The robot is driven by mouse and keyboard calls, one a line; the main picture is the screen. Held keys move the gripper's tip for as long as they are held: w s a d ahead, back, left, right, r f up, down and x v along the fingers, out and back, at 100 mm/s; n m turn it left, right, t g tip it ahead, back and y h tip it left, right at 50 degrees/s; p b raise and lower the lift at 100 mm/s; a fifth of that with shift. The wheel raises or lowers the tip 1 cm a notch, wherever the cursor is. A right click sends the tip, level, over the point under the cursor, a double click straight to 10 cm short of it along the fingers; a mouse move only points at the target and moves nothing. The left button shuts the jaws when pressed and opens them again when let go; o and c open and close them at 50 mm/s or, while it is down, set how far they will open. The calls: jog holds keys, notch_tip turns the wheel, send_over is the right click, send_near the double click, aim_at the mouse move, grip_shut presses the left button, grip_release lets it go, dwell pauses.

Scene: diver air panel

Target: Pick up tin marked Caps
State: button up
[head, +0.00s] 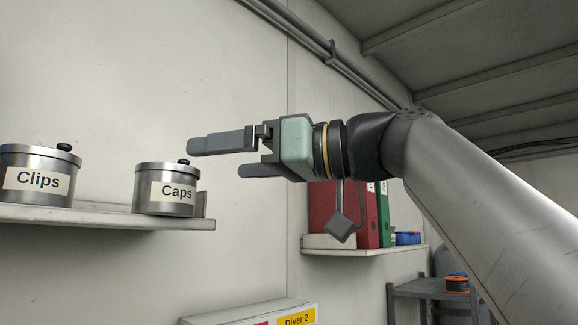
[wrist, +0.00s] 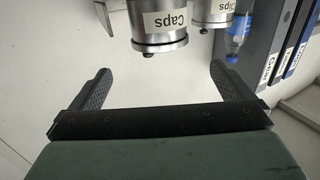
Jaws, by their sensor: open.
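The tin marked Caps (head: 165,189) is a round metal tin with a lidded top and a small black knob. It stands upright near the right end of a wall shelf (head: 120,219). In the wrist view the Caps tin (wrist: 160,28) appears upside down, ahead of the fingers and apart from them. My gripper (head: 214,158) is open and empty, its fingers pointing left. In the head view it shows up and to the right of the tin. The tin marked Clips (head: 38,178) stands to the left on the same shelf and also shows in the wrist view (wrist: 212,14).
A lower shelf at the right holds red (head: 320,208) and green (head: 383,212) binders and a blue item (head: 407,238). The wrist view shows a bottle (wrist: 238,38) and dark binders (wrist: 268,40). A box labelled Diver 2 (head: 260,312) is below. Pipes (head: 325,45) run above.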

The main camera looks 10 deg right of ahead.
jog(key=v, duration=0.7)
jog(key=shift+s+d, duration=0.2)
jog(key=shift+d, duration=0.05)
jog(key=c, duration=0.4)
jog(key=shift+o, duration=0.2)
